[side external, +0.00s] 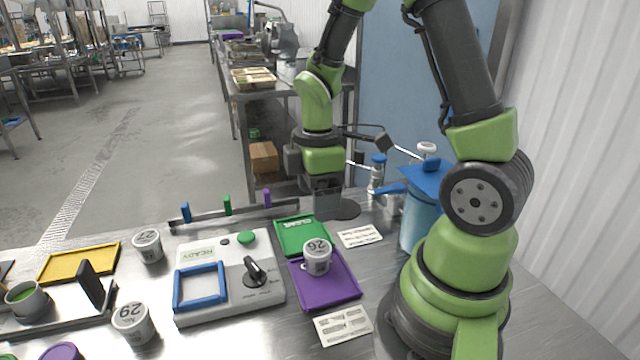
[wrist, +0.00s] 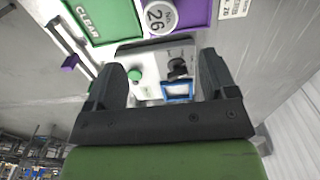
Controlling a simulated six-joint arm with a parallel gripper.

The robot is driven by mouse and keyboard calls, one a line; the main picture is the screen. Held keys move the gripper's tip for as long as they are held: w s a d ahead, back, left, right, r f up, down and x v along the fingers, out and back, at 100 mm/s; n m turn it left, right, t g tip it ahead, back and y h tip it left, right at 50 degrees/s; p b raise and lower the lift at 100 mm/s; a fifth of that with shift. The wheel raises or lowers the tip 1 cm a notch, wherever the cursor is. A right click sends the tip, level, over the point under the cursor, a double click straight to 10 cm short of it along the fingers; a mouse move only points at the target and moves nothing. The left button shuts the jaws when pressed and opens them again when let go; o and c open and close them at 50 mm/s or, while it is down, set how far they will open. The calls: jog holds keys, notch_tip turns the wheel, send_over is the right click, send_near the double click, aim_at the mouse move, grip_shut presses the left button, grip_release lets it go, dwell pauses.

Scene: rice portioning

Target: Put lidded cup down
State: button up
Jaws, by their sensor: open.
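A white lidded cup marked 26 (side external: 317,256) stands upright on the purple tray (side external: 340,293), near its edge with the green tray (side external: 291,232). In the wrist view the cup (wrist: 160,15) shows at the top edge, beside the green tray (wrist: 104,18) marked CLEAR and the purple tray (wrist: 192,12). My gripper (wrist: 165,52) is open and empty, its two dark fingers apart from the cup. In the side view its dark body hangs behind the trays; its fingertips are hard to make out there.
A white machine (side external: 226,268) with a blue frame, green button and black knob stands left of the trays. Other lidded cups (side external: 131,323) (side external: 148,245) stand around it. A blue pot (side external: 420,225) is at right. Label cards (side external: 343,326) lie beside the trays.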

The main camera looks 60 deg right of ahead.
jog(key=s+a+r+m+t+y, duration=0.1)
jog(key=s+a+r+m+t, duration=0.2)
jog(key=r+m, duration=0.3)
jog(key=s+a+r+m+t+y, duration=0.1)
jog(key=s+a+r+m+t, duration=0.3)
jog(key=r, duration=0.6)
jog(key=s+a+m, duration=0.1)
jog(key=a+m, duration=0.1)
jog(key=m, duration=0.1)
jog(key=shift+r, duration=0.35)
